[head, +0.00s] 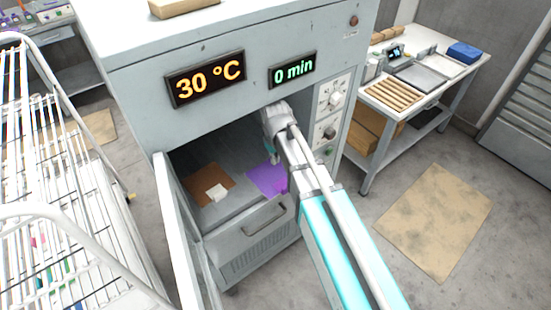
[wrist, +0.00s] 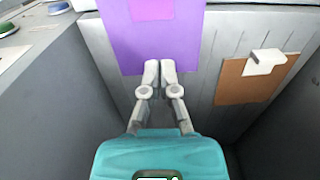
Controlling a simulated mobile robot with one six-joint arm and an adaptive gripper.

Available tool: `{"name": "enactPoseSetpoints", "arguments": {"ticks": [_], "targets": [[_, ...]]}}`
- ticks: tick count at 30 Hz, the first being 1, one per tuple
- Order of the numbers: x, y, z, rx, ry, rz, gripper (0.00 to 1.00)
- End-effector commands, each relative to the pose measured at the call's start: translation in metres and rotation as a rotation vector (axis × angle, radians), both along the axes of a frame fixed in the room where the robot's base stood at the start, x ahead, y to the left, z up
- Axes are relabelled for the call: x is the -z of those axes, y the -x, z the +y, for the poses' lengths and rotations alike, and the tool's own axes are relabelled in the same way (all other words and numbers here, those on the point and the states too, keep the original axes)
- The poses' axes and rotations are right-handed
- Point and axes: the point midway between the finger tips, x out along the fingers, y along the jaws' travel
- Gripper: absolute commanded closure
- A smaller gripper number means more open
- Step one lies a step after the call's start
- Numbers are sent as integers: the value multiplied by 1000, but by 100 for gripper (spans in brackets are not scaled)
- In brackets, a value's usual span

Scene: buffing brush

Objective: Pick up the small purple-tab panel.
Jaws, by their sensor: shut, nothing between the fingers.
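A purple panel (head: 268,180) lies flat on the grey surface inside the open oven, at its right side. In the wrist view the purple panel (wrist: 150,40) fills the top centre and carries a brighter magenta patch (wrist: 152,9) cut off by the frame's top edge. My gripper (wrist: 160,68) is shut and empty, its fingertips over the panel's near edge; I cannot tell whether they touch it. In the head view my arm hides the panel's right part, and the gripper (head: 274,157) shows only partly.
A brown panel (head: 204,184) with a white tab (head: 217,192) lies left of the purple one. The oven (head: 230,110) walls close in on both sides, and its open door (head: 185,235) stands at the left. A wire rack (head: 75,210) is further left, a workbench (head: 440,95) right.

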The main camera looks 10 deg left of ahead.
Motion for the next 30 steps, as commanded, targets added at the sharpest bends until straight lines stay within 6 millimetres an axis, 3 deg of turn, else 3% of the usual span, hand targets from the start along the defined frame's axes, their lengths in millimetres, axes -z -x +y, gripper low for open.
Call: {"name": "enactPoseSetpoints", "arguments": {"ticks": [2, 8, 12, 17, 30], "targets": [[0, 0, 0, 0, 0, 0, 100], [0, 0, -4, 10, 0, 0, 65], [0, -1, -18, 40, 0, 0, 43], [0, -1, -46, 110, 0, 0, 43], [0, 11, -163, 410, 0, 0, 43]]}}
